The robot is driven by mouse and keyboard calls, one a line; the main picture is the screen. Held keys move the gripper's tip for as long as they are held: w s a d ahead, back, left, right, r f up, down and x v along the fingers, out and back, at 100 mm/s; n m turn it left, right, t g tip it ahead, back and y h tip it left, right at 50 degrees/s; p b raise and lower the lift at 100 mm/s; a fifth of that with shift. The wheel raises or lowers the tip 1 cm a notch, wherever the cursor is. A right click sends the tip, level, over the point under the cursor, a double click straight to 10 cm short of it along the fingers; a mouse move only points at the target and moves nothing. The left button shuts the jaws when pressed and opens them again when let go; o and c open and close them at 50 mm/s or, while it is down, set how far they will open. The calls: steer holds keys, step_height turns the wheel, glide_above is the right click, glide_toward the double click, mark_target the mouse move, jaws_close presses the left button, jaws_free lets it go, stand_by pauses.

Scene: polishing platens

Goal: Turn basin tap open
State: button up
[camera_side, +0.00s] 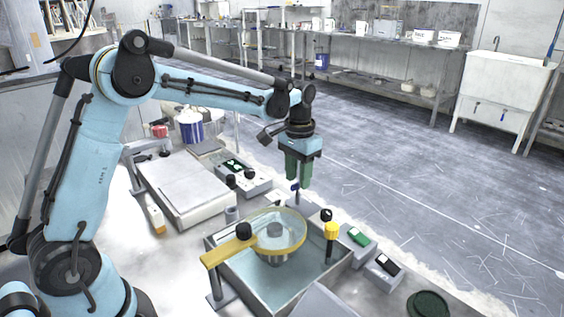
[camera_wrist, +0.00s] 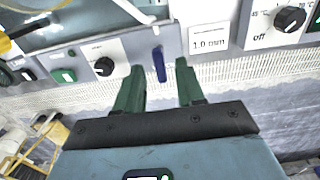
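A small blue lever (camera_wrist: 159,66), which looks like the tap handle, stands upright on the grey front panel (camera_wrist: 172,38) in the wrist view. In the side view the blue lever (camera_side: 295,187) shows just under my gripper, near the far edge of the basin (camera_side: 337,277). My gripper (camera_side: 298,184) points down with its green fingers apart. In the wrist view the open fingers of my gripper (camera_wrist: 160,64) lie to either side of the lever, with gaps; I cannot tell whether the tips reach down to its level.
A yellow-rimmed round platen (camera_side: 301,232) sits over the basin, with a yellow arm (camera_side: 226,252) across it. A black knob (camera_wrist: 104,66) is left of the lever; a "1.0 mm" label (camera_wrist: 208,40) and another knob (camera_wrist: 289,18) are right. Switch boxes (camera_side: 356,238) line the bench.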

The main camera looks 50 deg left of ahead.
steer(key=shift+f, duration=0.5)
jaws_close()
